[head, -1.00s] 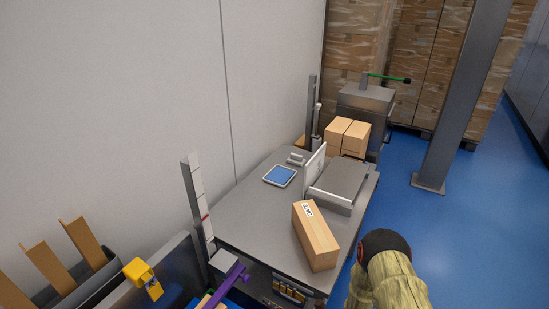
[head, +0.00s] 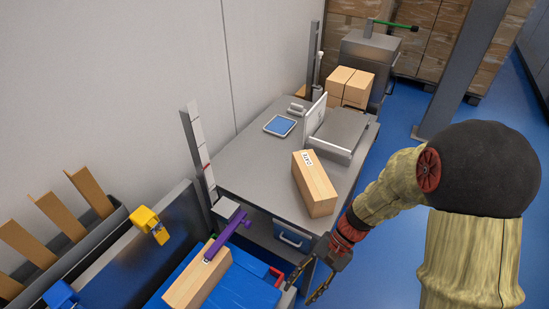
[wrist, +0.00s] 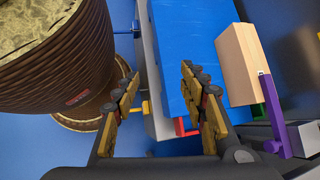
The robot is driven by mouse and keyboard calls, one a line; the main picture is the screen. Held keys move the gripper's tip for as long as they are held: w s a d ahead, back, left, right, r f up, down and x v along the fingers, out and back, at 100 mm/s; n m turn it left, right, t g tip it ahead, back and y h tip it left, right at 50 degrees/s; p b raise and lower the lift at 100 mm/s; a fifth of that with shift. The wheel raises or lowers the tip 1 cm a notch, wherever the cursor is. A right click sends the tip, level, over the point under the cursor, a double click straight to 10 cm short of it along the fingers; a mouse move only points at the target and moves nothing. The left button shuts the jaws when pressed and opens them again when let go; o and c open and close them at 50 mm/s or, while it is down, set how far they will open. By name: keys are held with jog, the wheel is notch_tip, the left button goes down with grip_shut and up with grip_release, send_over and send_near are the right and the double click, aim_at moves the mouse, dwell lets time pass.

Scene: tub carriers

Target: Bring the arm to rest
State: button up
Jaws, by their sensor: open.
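The grey bench (head: 245,165) bears a labelled box (head: 315,183), a tablet (head: 280,126) and a scale (head: 340,131). Open floor (head: 400,150) lies right of the bench.

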jog(key=d+r+n+t+h, duration=0.3)
jog(key=d+r+t, duration=0.2)
jog(key=r, duration=0.9)
jog(key=s+d+r+n+t+h+p, duration=0.1)
jog(key=d+r+n+t+h, duration=0.2)
jog(key=r, duration=1.1)
jog(key=d+t, duration=0.2)
jog(key=d, duration=0.1)
jog(key=shift+s+d+t+h, duration=0.15)
jog(key=shift+s+t+h, duration=0.15)
jog(key=shift+t+h, duration=0.1)
